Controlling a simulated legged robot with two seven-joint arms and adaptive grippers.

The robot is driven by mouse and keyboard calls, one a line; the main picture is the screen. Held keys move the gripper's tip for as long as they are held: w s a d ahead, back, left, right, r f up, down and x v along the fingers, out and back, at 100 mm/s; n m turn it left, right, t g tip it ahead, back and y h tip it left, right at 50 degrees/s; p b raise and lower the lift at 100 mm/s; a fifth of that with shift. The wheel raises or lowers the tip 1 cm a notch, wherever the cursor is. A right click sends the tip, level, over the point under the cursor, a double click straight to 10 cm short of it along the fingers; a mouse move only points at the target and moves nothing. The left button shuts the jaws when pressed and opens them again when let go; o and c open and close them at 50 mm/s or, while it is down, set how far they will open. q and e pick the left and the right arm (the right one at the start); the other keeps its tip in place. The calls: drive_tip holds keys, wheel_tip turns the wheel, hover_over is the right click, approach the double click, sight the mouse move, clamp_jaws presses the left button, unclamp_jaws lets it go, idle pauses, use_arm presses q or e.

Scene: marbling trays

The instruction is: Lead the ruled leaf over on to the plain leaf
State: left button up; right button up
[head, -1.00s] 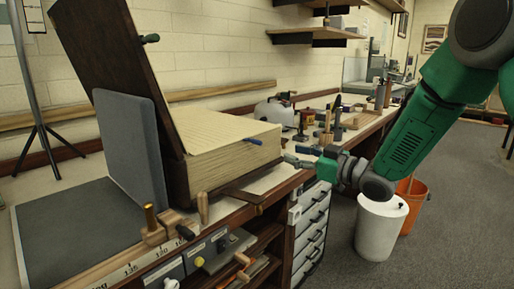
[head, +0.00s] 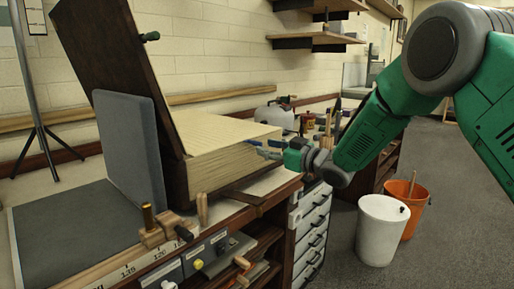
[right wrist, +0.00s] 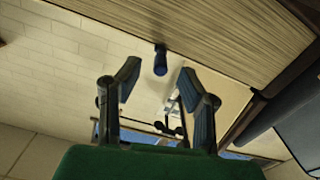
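A big open book block (head: 237,160) lies on the bench, its cream top leaf (head: 215,136) facing up with faint lines across it. A blue peg (right wrist: 160,61) sticks out from the block's right side. My right gripper (head: 267,149) is beside the peg in the head view. In the right wrist view it is open (right wrist: 160,78), with the peg ahead, roughly between the fingertips and not gripped. A dark cover board (head: 110,70) stands tilted up at the block's left. I cannot make out a separate plain leaf. My left gripper is not in view.
A grey upright panel (head: 130,150) stands against the dark board, with a dark grey mat (head: 75,240) to its left. Wooden clamps (head: 162,229) sit on the bench's front edge. Tools crowd the bench behind. White (head: 380,232) and orange (head: 408,205) buckets stand on the floor.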

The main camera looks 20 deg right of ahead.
sight(257, 144)
drive_tip(key=shift+b+x, duration=0.3)
drive_tip(key=shift+x, duration=1.75)
drive_tip(key=shift+a, duration=0.1)
clamp_jaws()
